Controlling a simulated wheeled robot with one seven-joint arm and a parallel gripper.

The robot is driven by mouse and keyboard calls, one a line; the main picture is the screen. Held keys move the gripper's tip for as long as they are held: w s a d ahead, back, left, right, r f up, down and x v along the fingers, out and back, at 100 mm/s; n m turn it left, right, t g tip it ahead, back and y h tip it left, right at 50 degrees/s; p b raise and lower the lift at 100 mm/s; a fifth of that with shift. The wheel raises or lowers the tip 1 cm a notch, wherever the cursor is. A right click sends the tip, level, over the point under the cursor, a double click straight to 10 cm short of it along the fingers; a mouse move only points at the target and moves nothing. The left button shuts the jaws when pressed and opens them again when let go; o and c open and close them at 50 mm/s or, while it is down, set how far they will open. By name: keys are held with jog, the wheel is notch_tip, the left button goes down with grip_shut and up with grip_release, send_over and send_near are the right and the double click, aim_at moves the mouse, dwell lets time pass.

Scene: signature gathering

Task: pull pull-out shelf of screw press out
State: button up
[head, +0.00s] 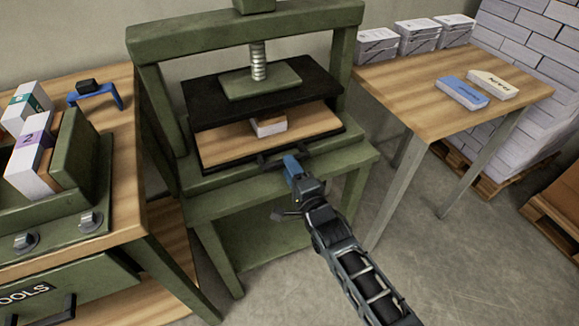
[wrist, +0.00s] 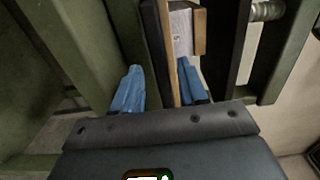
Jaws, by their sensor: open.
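The green screw press (head: 172,80) stands in the middle of the head view, with a metal screw above a dark pressing plate (head: 215,98). Its pull-out shelf (head: 228,147) is a wooden board with a dark front edge, under that plate. A small white block of paper (head: 268,126) with a brown face sits on the shelf. My gripper (head: 292,163) is at the front edge, right of centre. In the wrist view my gripper's blue fingers (wrist: 160,88) are apart, with the shelf's front edge (wrist: 168,60) between them; contact is unclear.
A wooden table (head: 420,90) with paper stacks and two small blocks stands right. A workbench (head: 120,150) with a green holder (head: 80,165) stands left, close to the press. Grey floor (head: 450,260) is open in front and right.

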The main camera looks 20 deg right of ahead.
jog(key=shift+w, duration=0.5)
grip_shut()
dwell(0.4)
